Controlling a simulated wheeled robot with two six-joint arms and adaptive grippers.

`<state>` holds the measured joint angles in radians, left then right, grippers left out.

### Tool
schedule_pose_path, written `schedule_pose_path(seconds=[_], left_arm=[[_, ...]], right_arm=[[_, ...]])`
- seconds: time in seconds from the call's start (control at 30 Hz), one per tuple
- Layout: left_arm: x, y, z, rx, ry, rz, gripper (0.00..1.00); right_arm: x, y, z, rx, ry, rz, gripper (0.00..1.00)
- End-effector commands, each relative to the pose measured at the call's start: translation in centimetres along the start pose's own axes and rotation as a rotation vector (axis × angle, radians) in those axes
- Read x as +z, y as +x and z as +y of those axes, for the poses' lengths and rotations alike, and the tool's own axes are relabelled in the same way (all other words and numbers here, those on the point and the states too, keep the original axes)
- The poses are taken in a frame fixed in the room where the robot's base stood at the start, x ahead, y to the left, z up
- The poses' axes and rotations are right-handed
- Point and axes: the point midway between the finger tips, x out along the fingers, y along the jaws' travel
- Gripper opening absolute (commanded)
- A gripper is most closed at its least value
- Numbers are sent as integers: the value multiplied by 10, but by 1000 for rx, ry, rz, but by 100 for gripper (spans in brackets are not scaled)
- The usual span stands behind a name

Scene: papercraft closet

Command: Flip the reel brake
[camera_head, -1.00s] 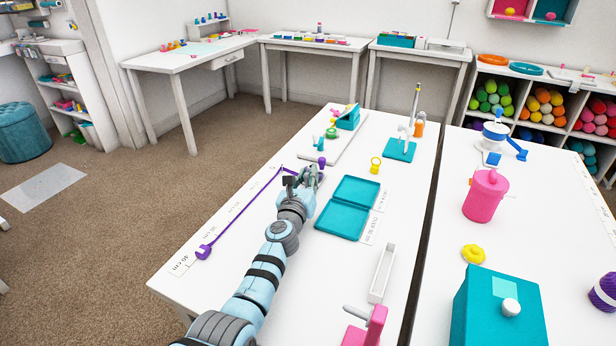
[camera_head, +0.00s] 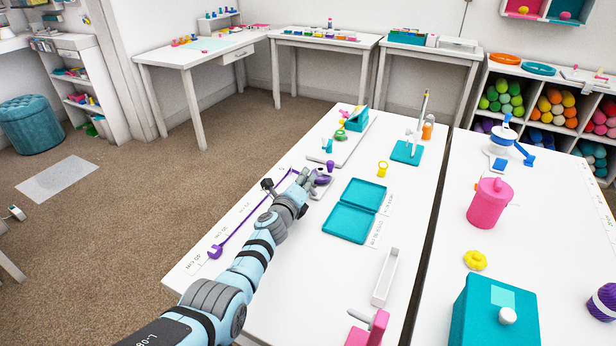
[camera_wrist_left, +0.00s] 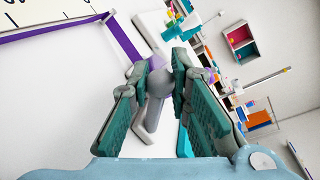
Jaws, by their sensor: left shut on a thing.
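A purple strip (camera_head: 250,230) lies along the left side of the near table and leads to a purple and grey reel (camera_head: 320,190). A purple knob (camera_head: 330,166) stands at the reel's far side. In the left wrist view, a grey round-ended lever (camera_wrist_left: 153,88) sits between the two finger pads, with the purple strip (camera_wrist_left: 120,42) behind it. My left gripper (camera_head: 308,182), also in the left wrist view (camera_wrist_left: 161,76), is shut on this grey lever at the reel. The fingers partly hide the reel. My right gripper is out of view.
An open teal case (camera_head: 348,226) lies right of the reel, with a white tray (camera_head: 385,278) and a pink stand (camera_head: 376,330) nearer. A yellow ring piece (camera_head: 382,168) and a teal stand (camera_head: 406,152) are farther back. A dark gap (camera_head: 425,215) separates the right-hand table.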

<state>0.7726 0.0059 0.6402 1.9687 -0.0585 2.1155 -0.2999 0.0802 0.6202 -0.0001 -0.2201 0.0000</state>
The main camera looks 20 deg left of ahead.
Motion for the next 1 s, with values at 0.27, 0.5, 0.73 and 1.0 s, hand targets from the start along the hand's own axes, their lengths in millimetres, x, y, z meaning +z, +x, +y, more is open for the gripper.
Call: schedule_pose_path(seconds=[0.27, 0.5, 0.73, 1.0], left_arm=[[0, 2, 11, 10, -183, 37, 0], [0, 3, 16, 12, -271, 54, 0], [-1, 3, 17, 13, -295, 59, 0], [-1, 3, 17, 13, -295, 60, 0]], right_arm=[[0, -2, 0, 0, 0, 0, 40], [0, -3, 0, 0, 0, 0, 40], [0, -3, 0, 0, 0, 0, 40], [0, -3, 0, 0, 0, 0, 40]])
